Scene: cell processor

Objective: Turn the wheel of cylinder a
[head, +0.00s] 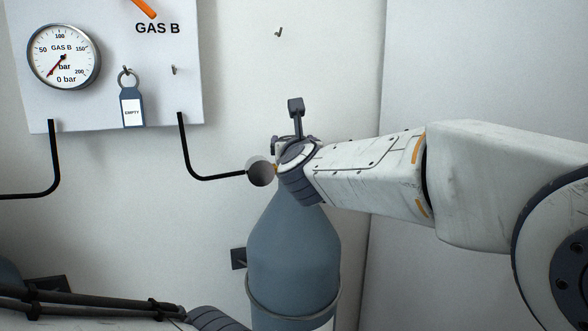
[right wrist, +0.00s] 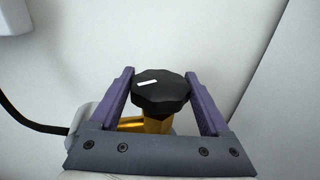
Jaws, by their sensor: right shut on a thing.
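A blue-grey gas cylinder (head: 293,245) stands upright against the wall in the head view; no letter shows on it. Its valve wheel (right wrist: 160,92) is black, lobed, with a white mark on top, and sits on a brass valve stem (right wrist: 157,125) in the right wrist view. My right gripper (right wrist: 157,74) is shut on the wheel, one purple finger on each side. In the head view my right wrist (head: 297,160) covers the cylinder's top and hides the wheel. My left arm shows at the lower left, but its gripper is out of the frame.
A white panel (head: 90,95) marked GAS B carries a gauge (head: 63,57) near 0 bar and an EMPTY tag (head: 132,105) on a hook. A black pipe (head: 187,160) runs from it to a round grey fitting (head: 260,173) beside the valve. A strap (head: 290,312) circles the cylinder.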

